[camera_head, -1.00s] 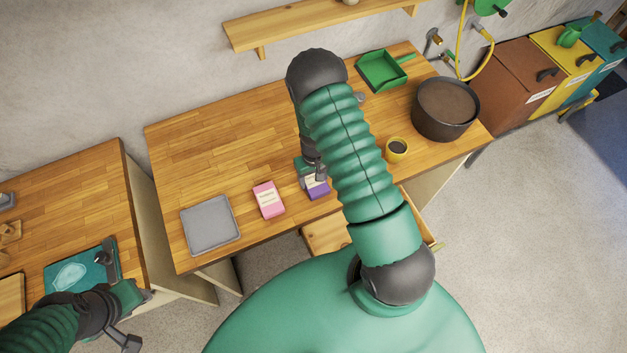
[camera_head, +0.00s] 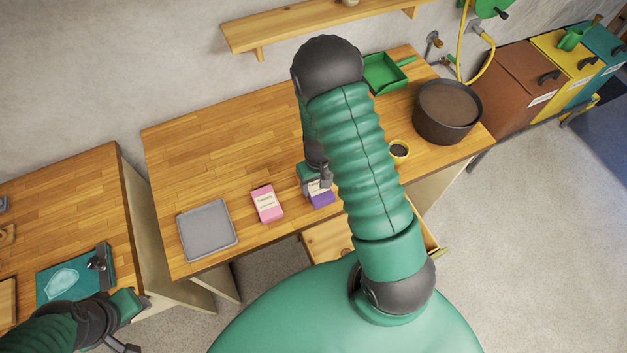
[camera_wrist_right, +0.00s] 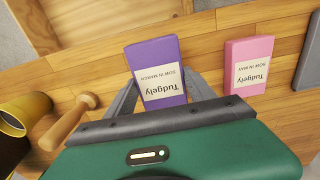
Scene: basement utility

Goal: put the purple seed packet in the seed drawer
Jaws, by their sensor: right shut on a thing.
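The purple seed packet (camera_head: 322,199), with a white label, is at the front part of the bench near the pink packet. My right gripper (camera_head: 320,180) is shut on it. In the right wrist view the purple packet (camera_wrist_right: 153,55) stands out between the two fingers (camera_wrist_right: 160,100), label facing the camera. I cannot tell whether it touches the bench top. The wooden seed drawer (camera_head: 325,246) is pulled out below the bench's front edge, partly hidden by my right arm. My left gripper (camera_head: 113,305) is open and empty at the lower left, by the teal board.
A pink seed packet (camera_head: 267,204) and a grey tray (camera_head: 207,230) lie left of the purple packet. A yellow mug (camera_head: 399,151), a dark pot (camera_head: 447,112) and a green dustpan (camera_head: 384,73) are to the right. A wooden-handled tool (camera_wrist_right: 68,122) shows in the wrist view.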

